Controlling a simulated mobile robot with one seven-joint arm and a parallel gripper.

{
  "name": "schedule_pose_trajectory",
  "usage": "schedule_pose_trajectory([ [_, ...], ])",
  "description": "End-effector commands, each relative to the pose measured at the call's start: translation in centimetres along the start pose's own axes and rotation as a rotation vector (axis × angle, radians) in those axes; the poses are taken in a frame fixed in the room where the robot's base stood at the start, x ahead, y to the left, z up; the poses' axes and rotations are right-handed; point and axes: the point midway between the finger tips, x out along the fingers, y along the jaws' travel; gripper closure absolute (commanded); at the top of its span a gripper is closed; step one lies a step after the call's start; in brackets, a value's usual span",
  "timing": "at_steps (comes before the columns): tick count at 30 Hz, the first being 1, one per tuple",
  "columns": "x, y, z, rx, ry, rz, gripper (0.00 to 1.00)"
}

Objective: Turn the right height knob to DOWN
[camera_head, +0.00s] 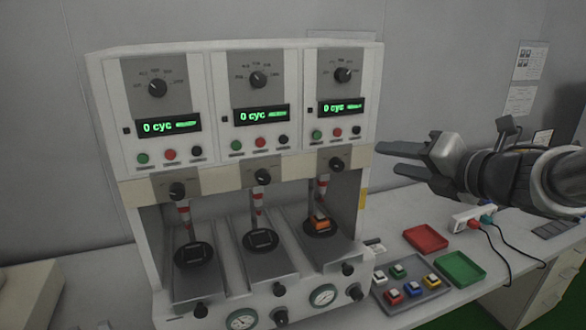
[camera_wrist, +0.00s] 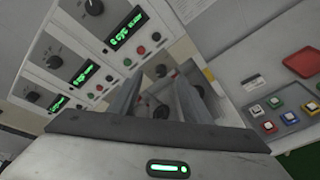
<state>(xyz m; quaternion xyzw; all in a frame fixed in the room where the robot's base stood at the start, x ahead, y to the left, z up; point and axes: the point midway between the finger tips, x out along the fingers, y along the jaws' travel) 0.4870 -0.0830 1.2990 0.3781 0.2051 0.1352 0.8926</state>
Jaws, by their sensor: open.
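The test machine (camera_head: 230,60) has three stations, each with a dark knob on the beige strip below its panel. The right height knob (camera_head: 337,164) is under the right station's buttons; its pointer and markings are too small to read. My gripper (camera_head: 388,159) is open and empty, to the right of this knob and apart from it, with its fingers pointing left toward the machine. In the wrist view a dark knob (camera_wrist: 161,70), which looks like the right height knob, shows between the tips of my open fingers.
The middle knob (camera_head: 263,176) and left knob (camera_head: 177,190) sit on the same strip. An orange block (camera_head: 319,222) is under the right station's plunger. A grey tray of colored switches (camera_head: 387,299), a red tray (camera_head: 424,238) and a green tray (camera_head: 460,268) lie on the bench.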

Motion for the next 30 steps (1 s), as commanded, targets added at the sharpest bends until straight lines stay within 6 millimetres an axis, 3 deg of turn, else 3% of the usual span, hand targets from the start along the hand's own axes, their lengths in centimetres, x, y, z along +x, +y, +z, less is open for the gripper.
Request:
schedule_pose_trajectory([
  [1, -0.8, -1.0, -0.9, -0.045, 0.028, 0.01, 0.56],
  [4, -1.7, -1.6, -1.9, -0.108, 0.068, 0.032, 0.56],
  [8, -1.2, -1.5, -2.3, -0.128, 0.082, 0.042, 0.56],
  [30, 13.3, -0.9, -3.4, -0.125, 0.08, 0.041, 0.56],
])
